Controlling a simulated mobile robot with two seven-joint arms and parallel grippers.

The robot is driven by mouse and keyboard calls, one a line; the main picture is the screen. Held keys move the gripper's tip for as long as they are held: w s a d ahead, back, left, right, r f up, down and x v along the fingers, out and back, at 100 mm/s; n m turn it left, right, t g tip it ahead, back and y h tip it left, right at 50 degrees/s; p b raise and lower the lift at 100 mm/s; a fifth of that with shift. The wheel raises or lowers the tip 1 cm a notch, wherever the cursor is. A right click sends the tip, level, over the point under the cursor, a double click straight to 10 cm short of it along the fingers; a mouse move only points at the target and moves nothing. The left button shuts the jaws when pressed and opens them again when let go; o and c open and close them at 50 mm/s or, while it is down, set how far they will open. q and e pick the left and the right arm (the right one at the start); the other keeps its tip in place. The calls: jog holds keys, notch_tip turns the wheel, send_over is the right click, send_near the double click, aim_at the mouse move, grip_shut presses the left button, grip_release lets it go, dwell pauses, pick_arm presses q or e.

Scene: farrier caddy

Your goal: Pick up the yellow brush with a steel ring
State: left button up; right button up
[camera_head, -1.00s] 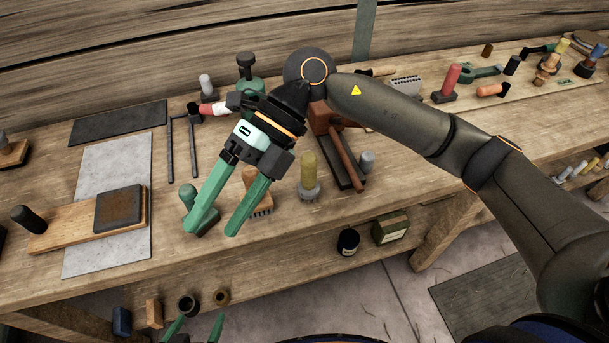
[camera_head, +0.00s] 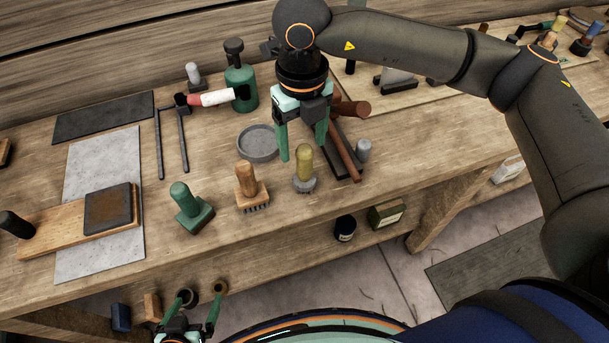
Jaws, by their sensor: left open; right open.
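The brush with a yellow handle (camera_head: 304,160) and a grey steel ring (camera_head: 304,183) at its base stands upright on the workbench, near the middle of the head view. My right gripper (camera_head: 301,158) points down with its fingers spread. Its left fingertip is at the left of the yellow handle in the picture and the other finger is up to the right. Whether the fingers straddle the handle or are behind it I cannot tell. My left gripper (camera_head: 199,297) is open and empty at the bottom, below the bench's front edge.
A wooden-handled brush (camera_head: 246,180) and a green-handled block (camera_head: 190,208) stand left of the yellow brush. A grey peg (camera_head: 363,150) stands to the right.

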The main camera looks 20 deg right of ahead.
aim_at(305, 159)
jog(key=shift+d+f+p, duration=0.2)
jog(key=shift+f+p, duration=0.3)
jog(key=shift+f, duration=2.2)
grip_shut()
jog(key=shift+r, duration=0.1)
